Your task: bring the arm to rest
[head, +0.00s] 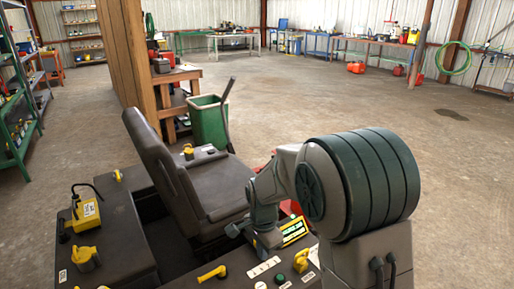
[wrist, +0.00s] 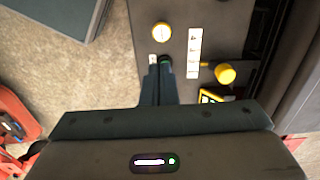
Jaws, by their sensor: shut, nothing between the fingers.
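My gripper (wrist: 160,70) is shut and empty, its two dark fingers together in the wrist view. They point at a dark control panel (wrist: 178,22) and overlap a small green button (wrist: 166,60); I cannot tell whether they touch it. In the head view my arm folds over from the right, and my gripper (head: 262,250) hangs low over the right-hand console (head: 235,262), partly hidden by my own wrist.
A dark operator's seat (head: 208,190) stands close left of my arm. Yellow levers (head: 212,273) and a yellow knob (head: 300,260) rise from the consoles. A green bin (head: 208,122) stands behind the seat. Open concrete floor (head: 290,100) lies beyond.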

